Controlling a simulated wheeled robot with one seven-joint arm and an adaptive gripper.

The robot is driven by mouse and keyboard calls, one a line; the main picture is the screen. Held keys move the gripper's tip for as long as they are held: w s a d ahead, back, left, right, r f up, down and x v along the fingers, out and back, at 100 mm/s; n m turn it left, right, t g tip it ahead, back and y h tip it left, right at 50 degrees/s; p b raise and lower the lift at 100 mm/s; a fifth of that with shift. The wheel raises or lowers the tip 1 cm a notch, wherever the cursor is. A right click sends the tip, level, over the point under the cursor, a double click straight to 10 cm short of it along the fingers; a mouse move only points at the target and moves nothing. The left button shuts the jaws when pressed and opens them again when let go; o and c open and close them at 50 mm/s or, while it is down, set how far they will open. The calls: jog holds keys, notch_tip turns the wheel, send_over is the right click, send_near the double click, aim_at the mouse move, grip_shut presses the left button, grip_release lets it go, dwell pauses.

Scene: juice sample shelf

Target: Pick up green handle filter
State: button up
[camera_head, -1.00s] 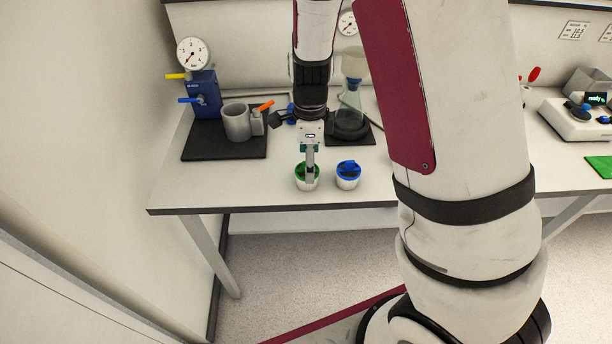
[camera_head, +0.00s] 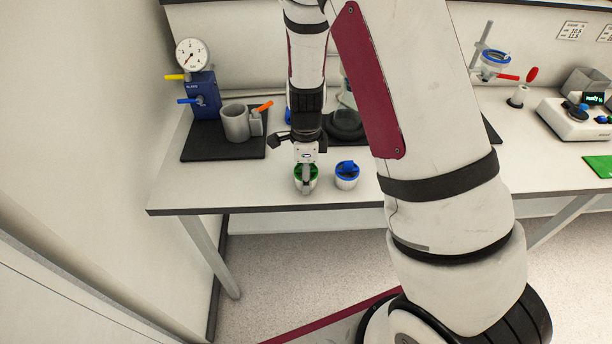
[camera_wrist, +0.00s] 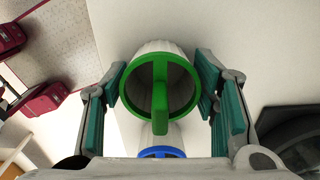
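The green handle filter (camera_head: 299,187) is a white cup with a green rim and handle. It stands near the front edge of the bench in the head view. In the wrist view the green handle filter (camera_wrist: 160,92) lies between the two teal finger pads, its handle bar running up the middle. My gripper (camera_head: 306,180) is lowered over it from above. In the wrist view my gripper (camera_wrist: 163,100) is open, with a pad at each side of the cup and gaps showing at the sides.
A blue-handled filter (camera_head: 346,176) stands close to the right; its blue rim (camera_wrist: 160,152) shows in the wrist view. A grey mug-like holder (camera_head: 235,123) and a blue pump (camera_head: 203,95) with a gauge stand behind left. A flask base (camera_head: 344,125) stands behind. The bench's front left is clear.

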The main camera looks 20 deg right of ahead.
jog(key=c, duration=0.3)
jog(key=shift+r, duration=0.15)
